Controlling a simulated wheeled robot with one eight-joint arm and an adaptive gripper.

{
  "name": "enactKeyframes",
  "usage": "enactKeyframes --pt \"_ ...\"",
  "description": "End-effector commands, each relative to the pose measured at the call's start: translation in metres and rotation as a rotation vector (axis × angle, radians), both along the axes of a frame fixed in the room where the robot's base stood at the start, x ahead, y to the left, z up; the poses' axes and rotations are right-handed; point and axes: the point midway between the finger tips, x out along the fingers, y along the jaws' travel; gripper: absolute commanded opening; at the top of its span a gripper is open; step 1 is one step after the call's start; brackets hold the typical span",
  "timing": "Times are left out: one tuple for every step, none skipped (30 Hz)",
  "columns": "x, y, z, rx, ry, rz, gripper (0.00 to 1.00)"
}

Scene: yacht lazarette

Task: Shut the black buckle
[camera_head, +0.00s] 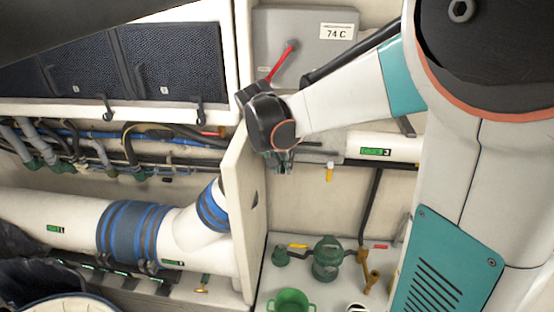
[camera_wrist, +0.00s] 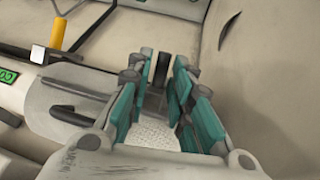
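Two black buckle-like clasps hang at the lower edge of the white-framed dark mesh panels, upper left in the head view: a left clasp (camera_head: 107,107) and a right clasp (camera_head: 199,112). I cannot tell which is the black buckle, or whether either is fastened. My gripper (camera_head: 281,167) points down to the right of the upright cream partition, well apart from both clasps. In the wrist view, the teal-padded fingers of my gripper (camera_wrist: 163,68) stand apart with a narrow gap. A dark strip shows between their tips; I cannot tell what it is.
The cream partition (camera_head: 243,215) stands between my gripper and the clasps. A grey box with a red lever (camera_head: 283,62) is behind my arm. Hoses and a white pipe with blue bands (camera_head: 133,235) run below the panels. A green pump (camera_head: 327,258) stands low on the right.

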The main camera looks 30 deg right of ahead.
Motion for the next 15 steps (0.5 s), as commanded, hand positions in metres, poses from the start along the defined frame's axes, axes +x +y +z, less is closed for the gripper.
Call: enactKeyframes --pt "0.0000 0.0002 0.0000 0.000 0.000 0.000 0.00" --pt "0.0000 0.0002 0.0000 0.000 0.000 0.000 0.00" --pt "0.0000 0.0002 0.0000 0.000 0.000 0.000 0.00" --pt "-0.0001 0.0001 0.0001 0.000 0.000 0.000 0.00" --pt "-0.0001 0.0001 0.0001 0.000 0.000 0.000 0.00" --pt "-0.0001 0.0001 0.0001 0.000 0.000 0.000 0.00" --pt "-0.0001 0.0001 0.0001 -0.001 0.001 0.000 0.00" --pt "-0.0002 0.0001 0.0002 -0.001 0.001 0.000 0.00" --pt "0.0000 -0.0001 0.0002 0.001 0.002 -0.001 0.00" --pt "0.0004 -0.0005 0.0005 0.004 0.007 -0.002 0.00" --pt "0.0009 -0.0011 0.0008 0.010 0.017 -0.003 0.00" --pt "0.0022 -0.0025 0.0016 0.021 0.036 -0.005 0.00" --pt "0.0029 -0.0031 0.0022 0.035 0.056 -0.006 0.00" --pt "0.0043 -0.0039 0.0033 0.049 0.077 -0.006 0.00" --pt "0.0057 -0.0046 0.0043 0.068 0.107 -0.007 0.00"
